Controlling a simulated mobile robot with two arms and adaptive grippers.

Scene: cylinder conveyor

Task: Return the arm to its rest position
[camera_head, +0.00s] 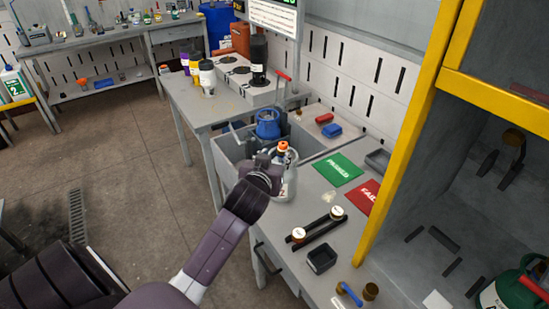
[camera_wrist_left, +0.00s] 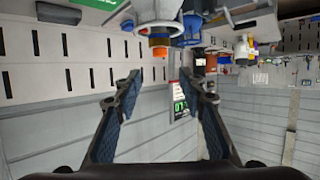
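My left arm reaches across the head view from the bottom. Its gripper (camera_head: 272,163) is beside a silver-grey bottle (camera_head: 288,187) with an orange cap (camera_head: 283,146). In the upside-down left wrist view, the two fingers of my left gripper (camera_wrist_left: 166,90) are spread apart with nothing between them. An orange-capped thing (camera_wrist_left: 159,50) shows beyond the fingers there. From the head view I cannot tell whether the gripper touches the bottle. My right gripper is in neither view.
A grey bin (camera_head: 226,152) with a blue cylinder (camera_head: 267,124) is beside the gripper. The workbench holds a green card (camera_head: 338,169), a red card (camera_head: 365,195) and a small black tray (camera_head: 321,258). A yellow-framed cabinet (camera_head: 414,125) rises at right. Open floor (camera_head: 110,180) lies left.

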